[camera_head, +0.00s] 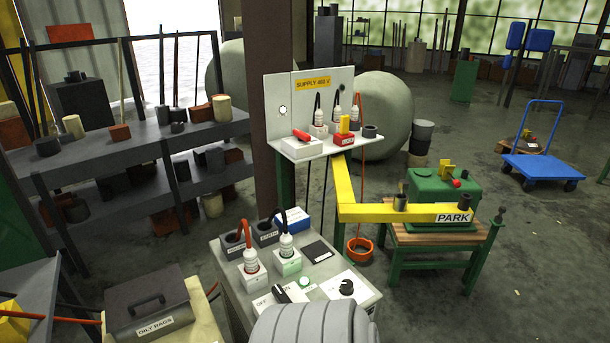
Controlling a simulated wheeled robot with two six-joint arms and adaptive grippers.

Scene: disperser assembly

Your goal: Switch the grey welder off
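The grey welder (232,292) is a grey box at the bottom middle, its top facing up towards me. On its near edge is a white plate (262,302) reading OFF at left, with lettering that looks like ON at right. A black switch handle (281,295) lies across this plate and partly covers the lettering. I cannot tell for sure which side it points to. A small green lamp or button (305,282) sits just behind it. Neither of my grippers shows.
A ribbed grey rounded shape (315,324) covers the welder's near side.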

